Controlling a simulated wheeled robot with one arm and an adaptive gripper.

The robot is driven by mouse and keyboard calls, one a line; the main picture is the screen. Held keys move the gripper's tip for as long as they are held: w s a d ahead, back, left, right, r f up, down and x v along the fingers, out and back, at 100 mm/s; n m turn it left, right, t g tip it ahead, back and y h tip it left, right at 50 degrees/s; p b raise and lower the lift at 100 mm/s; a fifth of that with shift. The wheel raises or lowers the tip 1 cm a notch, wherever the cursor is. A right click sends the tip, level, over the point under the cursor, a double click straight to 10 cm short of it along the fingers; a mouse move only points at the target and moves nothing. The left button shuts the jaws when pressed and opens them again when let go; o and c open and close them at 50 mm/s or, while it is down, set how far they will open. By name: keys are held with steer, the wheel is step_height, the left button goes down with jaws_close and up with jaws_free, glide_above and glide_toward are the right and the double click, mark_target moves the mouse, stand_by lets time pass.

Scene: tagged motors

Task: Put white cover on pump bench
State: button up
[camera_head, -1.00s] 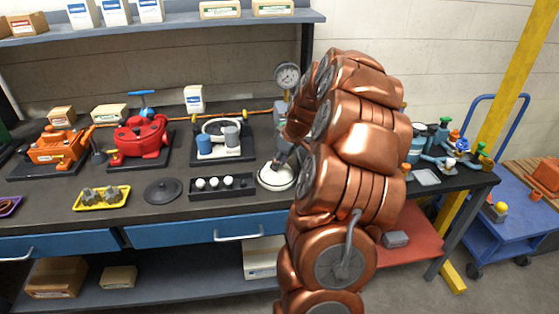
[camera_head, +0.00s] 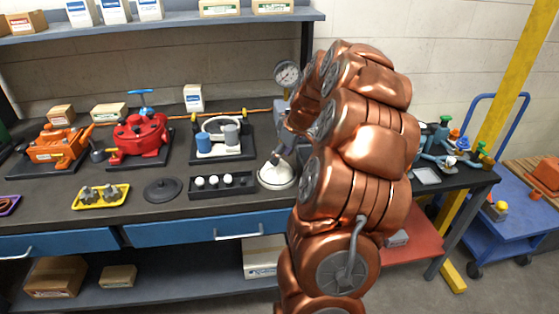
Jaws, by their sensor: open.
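The white cover (camera_head: 276,177) is a round, pale piece on the dark workbench, just right of a black tray. My gripper (camera_head: 278,158) is directly above it, pointing down at its top. The gripper is open; its fingertips are small here, and I cannot tell whether they touch the cover. What looks like the pump bench (camera_head: 236,157) is a dark base to the left and behind. It carries a white ring and blue and grey cylinders. My copper arm hides the bench behind and right of the cover.
The black tray (camera_head: 222,190) holds several white balls. A dark round lid (camera_head: 163,189) and a yellow tray (camera_head: 101,196) lie farther left. A red pump (camera_head: 140,134) and a pressure gauge (camera_head: 288,74) stand behind. Bare bench shows along the front edge.

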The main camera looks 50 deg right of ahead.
steer(key=b+v, duration=0.2)
steer(key=v, duration=0.7)
steer(key=shift+r, duration=0.25)
steer(key=s+a+f+g+y, duration=0.1)
steer(key=s+a+g, duration=0.1)
steer(key=a, duration=1.1)
steer(key=s+a+f+g, duration=0.1)
steer(key=s+a, duration=0.1)
steer(key=a, duration=1.1)
steer(key=s+a+f+g, duration=0.1)
steer(key=s+a+f, duration=0.1)
steer(key=s, duration=0.4)
steer(key=s+a+f+m+g+h, duration=0.1)
steer(key=s+a+f, duration=0.2)
steer(key=s+a, duration=0.2)
steer(key=s+a+f+g, duration=0.1)
steer(key=s+a, duration=0.3)
steer(key=s, duration=0.4)
steer(key=shift+s+f+m+h, duration=0.3)
steer(key=shift+s+f, duration=0.1)
steer(key=shift+f, duration=0.5)
steer(key=shift+a, duration=0.15)
steer(key=shift+r+p, duration=0.25)
steer(key=shift+p, duration=0.05)
